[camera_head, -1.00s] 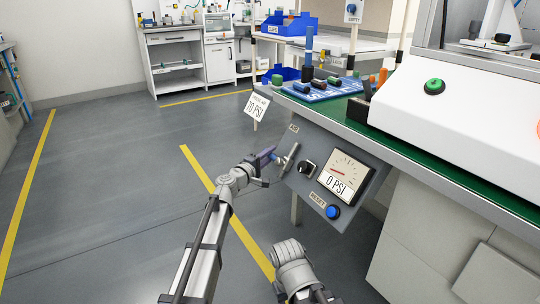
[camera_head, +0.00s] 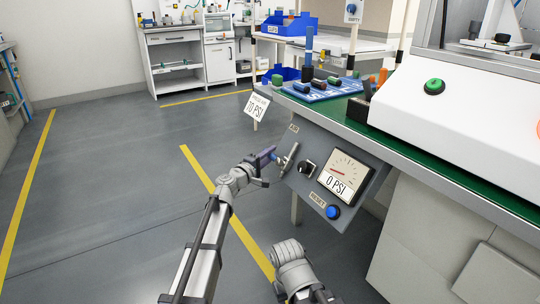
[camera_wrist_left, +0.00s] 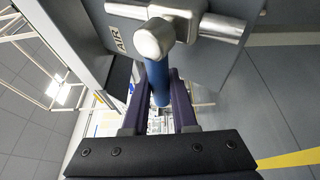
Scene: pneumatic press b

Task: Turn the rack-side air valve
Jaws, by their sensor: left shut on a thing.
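The air valve (camera_head: 289,158) is a silver pipe on the left side of the grey control panel, beside an AIR label. In the left wrist view its rounded metal hub (camera_wrist_left: 153,40) and blue lever handle (camera_wrist_left: 160,82) show close up. My left gripper (camera_head: 270,156) is at the valve. The left wrist view shows its two dark fingers (camera_wrist_left: 162,95), one on each side of the blue handle, shut on it. The gauge (camera_head: 343,174) on the panel reads 0 PSI. My right gripper is not in view.
A black knob (camera_head: 306,168) and a blue reset button (camera_head: 333,212) sit on the panel close to the valve. Open floor lies to the left.

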